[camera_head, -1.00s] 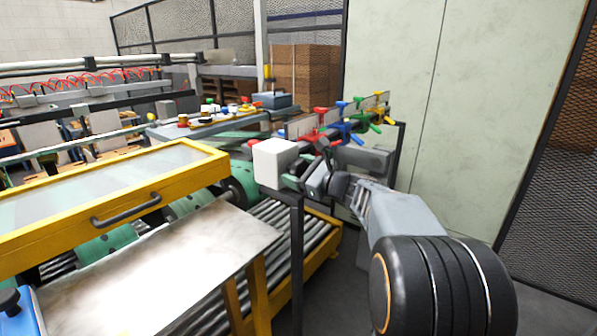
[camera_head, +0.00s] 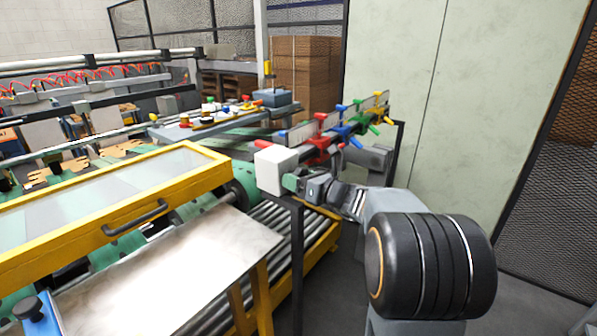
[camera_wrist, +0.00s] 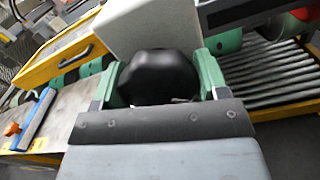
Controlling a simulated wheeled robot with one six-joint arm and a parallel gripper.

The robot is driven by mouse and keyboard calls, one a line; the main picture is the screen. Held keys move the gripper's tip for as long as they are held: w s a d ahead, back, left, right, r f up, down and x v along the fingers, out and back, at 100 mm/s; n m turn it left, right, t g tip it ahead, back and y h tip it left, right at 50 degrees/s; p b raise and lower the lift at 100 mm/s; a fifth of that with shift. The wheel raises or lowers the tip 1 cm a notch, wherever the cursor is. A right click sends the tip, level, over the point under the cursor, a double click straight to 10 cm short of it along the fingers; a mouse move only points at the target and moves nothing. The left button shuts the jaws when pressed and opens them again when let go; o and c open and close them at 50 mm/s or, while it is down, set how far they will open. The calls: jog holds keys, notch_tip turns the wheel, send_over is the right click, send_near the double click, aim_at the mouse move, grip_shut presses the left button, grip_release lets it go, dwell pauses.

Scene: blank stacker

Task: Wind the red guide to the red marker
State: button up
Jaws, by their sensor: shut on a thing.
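My gripper (camera_wrist: 158,80) has green fingers on both sides of a black rounded knob (camera_wrist: 157,74) and is shut on it. The knob sits against the white block (camera_head: 276,170) at the near end of the guide rail; the block also fills the top middle of the wrist view (camera_wrist: 150,25). In the head view, my gripper (camera_head: 290,182) is beside this block and the knob is hidden. The red guide (camera_head: 318,150) is on the rail just beyond the block. I cannot pick out the red marker with certainty.
Green, blue and yellow guides (camera_head: 342,131) follow farther along the rail. A dark post (camera_head: 297,260) holds up the block. A roller conveyor (camera_head: 310,235) and a yellow-framed cover (camera_head: 110,205) lie to the left. A pale cabinet wall (camera_head: 440,130) stands behind on the right.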

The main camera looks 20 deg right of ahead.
jog(key=shift+r+m+p, duration=0.1)
jog(key=shift+m+p, duration=0.75)
jog(key=shift+m, duration=0.25)
jog(key=o, duration=0.9)
jog(key=b+v, duration=0.2)
jog(key=v, duration=1.2)
jog(key=shift+w, duration=0.1)
